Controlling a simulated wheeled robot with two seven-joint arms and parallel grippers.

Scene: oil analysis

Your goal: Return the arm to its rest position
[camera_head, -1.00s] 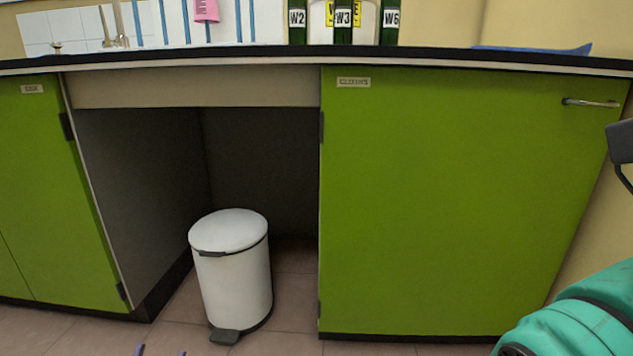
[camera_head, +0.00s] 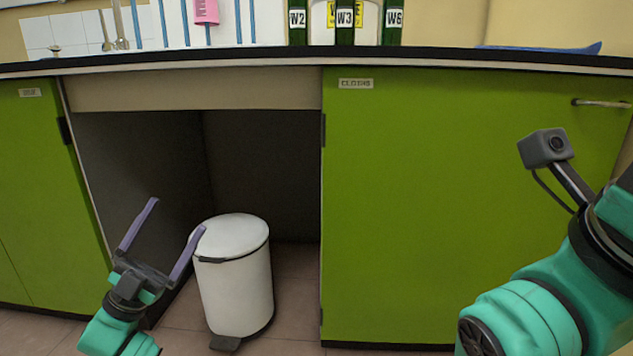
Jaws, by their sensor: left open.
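My left gripper (camera_head: 172,222) is at the lower left of the head view. Its two purple fingers are spread wide with nothing between them, pointing up and away. It shows in front of the open bay under the counter, and one finger overlaps the view of the white bin's left edge; I cannot tell how far apart they are. My right arm (camera_head: 530,310) comes in at the lower right, folded, with a small grey camera on a bracket (camera_head: 545,148). The right gripper's fingers are not in view.
A white pedal bin (camera_head: 234,290) stands on the floor in the bay. Green cupboards (camera_head: 450,210) flank it, with a metal handle (camera_head: 600,103) at right. The dark counter edge (camera_head: 260,55) runs across the top, with several green bottles (camera_head: 345,25) and a blue item (camera_head: 545,48) on it.

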